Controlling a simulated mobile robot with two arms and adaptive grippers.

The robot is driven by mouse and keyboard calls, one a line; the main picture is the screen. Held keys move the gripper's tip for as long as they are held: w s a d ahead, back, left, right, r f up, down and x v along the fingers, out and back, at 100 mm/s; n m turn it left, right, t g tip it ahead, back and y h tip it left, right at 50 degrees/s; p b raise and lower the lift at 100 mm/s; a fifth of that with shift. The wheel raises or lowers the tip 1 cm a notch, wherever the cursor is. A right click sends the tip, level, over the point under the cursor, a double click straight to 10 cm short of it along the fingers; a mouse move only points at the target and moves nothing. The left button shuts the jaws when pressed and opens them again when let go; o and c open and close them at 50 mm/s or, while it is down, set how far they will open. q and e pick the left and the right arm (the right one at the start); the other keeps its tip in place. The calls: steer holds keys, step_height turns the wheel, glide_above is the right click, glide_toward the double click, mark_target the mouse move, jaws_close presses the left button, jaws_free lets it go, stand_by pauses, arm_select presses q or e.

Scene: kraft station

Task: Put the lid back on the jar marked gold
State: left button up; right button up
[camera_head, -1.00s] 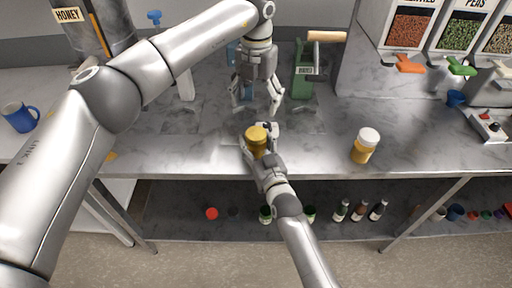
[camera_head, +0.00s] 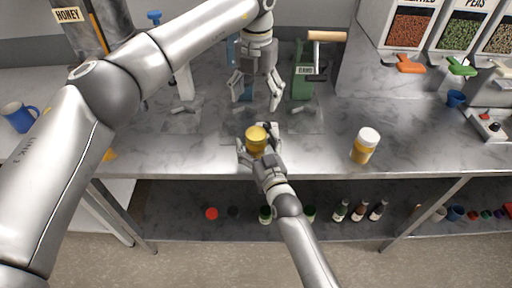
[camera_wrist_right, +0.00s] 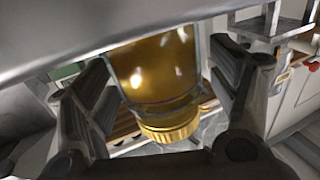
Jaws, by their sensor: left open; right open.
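A jar with a gold lid (camera_head: 256,133) stands upright on the counter near its front edge. In the right wrist view, which looks upside down, the glass jar with amber contents (camera_wrist_right: 158,70) has the gold lid (camera_wrist_right: 170,130) on its mouth; the lid looks level, but whether it is tight I cannot tell. My right gripper (camera_head: 257,142) is open, with its fingers on either side of the jar and gaps between. My left gripper (camera_head: 257,106) is open and empty, above and behind the jar. No marking on the jar is readable.
A jar with a white lid (camera_head: 366,142) stands to the right on the counter (camera_head: 320,155). A blue mug (camera_head: 18,118) is at far left, dispensers at back right. Bottles stand on the lower shelf.

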steer(key=v, duration=1.2)
